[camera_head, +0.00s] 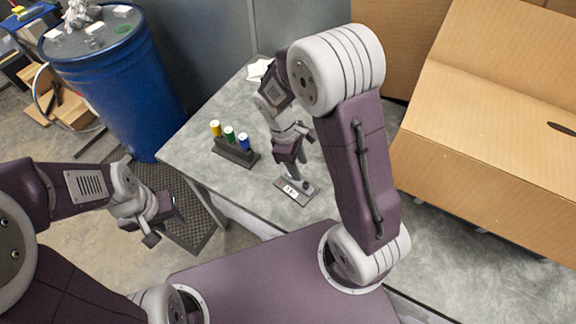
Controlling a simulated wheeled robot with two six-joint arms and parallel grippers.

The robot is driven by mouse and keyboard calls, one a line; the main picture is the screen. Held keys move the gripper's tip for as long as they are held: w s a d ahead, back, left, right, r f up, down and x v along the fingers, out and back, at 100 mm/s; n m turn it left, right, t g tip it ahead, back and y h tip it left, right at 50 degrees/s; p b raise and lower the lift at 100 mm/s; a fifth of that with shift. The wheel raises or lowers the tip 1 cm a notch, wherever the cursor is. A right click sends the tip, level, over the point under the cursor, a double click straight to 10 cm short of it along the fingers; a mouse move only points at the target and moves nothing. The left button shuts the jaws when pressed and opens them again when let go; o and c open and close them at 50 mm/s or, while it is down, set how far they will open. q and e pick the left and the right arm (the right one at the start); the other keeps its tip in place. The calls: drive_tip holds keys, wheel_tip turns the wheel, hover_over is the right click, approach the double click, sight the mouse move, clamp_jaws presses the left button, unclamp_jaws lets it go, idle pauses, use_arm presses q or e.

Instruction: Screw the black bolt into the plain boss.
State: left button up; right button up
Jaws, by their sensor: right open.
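A small grey plate (286,197) with a white label lies on the grey table. A short upright post (294,173) stands on it, just below my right gripper (291,160), which is open and points down. A small dark piece shows on the plate beside the post; I cannot tell whether it is the black bolt. I cannot tell which part is the plain boss, as the gripper is close above and details are too small. My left gripper (165,224) is open and empty, left of the table, over the floor mat.
A dark rack (236,153) holds yellow-, green- and blue-topped cylinders left of the plate. A white crumpled piece (259,69) lies at the table's back. A large cardboard box (490,135) fills the right side. A blue drum (120,85) stands on the floor at left.

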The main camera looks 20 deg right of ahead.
sight(307, 186)
drive_tip(key=x, duration=0.9)
drive_tip(key=shift+w+f, duration=0.1)
drive_tip(key=shift+f, duration=0.05)
drive_tip(key=shift+c, duration=0.3)
clamp_jaws()
drive_tip(key=shift+o, duration=0.3)
unclamp_jaws()
